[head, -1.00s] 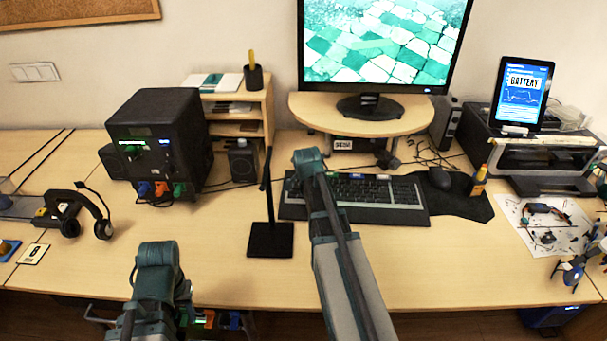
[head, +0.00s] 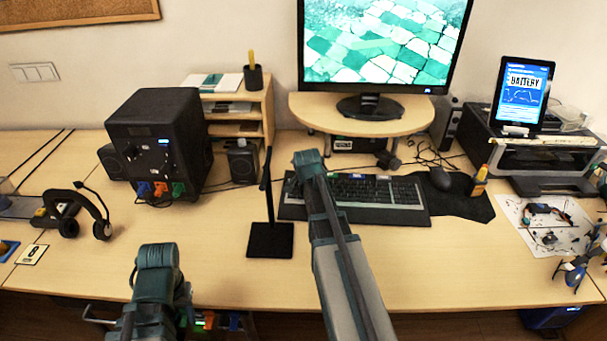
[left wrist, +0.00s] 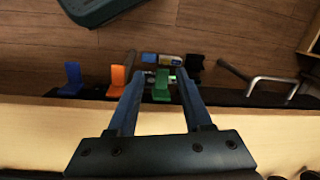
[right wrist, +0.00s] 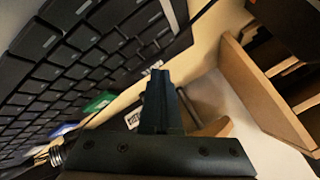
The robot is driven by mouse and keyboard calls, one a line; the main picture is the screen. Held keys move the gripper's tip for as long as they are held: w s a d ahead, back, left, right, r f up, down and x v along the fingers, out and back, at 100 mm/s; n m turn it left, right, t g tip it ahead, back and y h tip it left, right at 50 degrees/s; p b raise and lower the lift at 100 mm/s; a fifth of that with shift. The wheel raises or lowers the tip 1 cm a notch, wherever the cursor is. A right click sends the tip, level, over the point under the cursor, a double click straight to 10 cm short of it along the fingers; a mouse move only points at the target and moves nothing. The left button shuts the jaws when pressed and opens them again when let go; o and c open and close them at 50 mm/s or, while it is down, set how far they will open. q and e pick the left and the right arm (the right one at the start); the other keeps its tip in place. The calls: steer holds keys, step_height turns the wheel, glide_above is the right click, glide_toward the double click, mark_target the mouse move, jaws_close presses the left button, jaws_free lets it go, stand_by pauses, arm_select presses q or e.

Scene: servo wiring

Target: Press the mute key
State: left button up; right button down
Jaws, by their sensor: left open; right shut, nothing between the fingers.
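The black keyboard (head: 395,192) lies on the desk in front of the monitor, and my right arm crosses its left end in the head view. In the right wrist view the keyboard (right wrist: 60,75) fills the left side, with a green key (right wrist: 97,102) and a blue key (right wrist: 64,128) along its edge. I cannot read which key is mute. My right gripper (right wrist: 158,75) is shut and empty beside the keyboard's edge; whether it touches is unclear. Its tips are hidden in the head view. My left gripper (left wrist: 160,78) is open and empty near the desk's front edge, away from the keyboard.
A black stand (head: 271,240) stands left of the keyboard. The monitor (head: 380,45) stands behind on a wooden riser (head: 310,112). A black box (head: 155,130) and a headset (head: 85,205) are at left. The front desk strip is mostly clear.

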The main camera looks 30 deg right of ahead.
arm_select(q)
steer(key=shift+r+p, duration=0.75)
arm_select(e)
steer(key=shift+r, duration=0.75)
arm_select(q)
steer(key=shift+r, duration=0.15)
arm_select(e)
steer(key=shift+r, duration=0.1)
step_height(320, 180, up, 5)
steer(key=p, duration=0.5)
arm_select(q)
step_height(320, 180, up, 5)
steer(key=shift+f, duration=0.15)
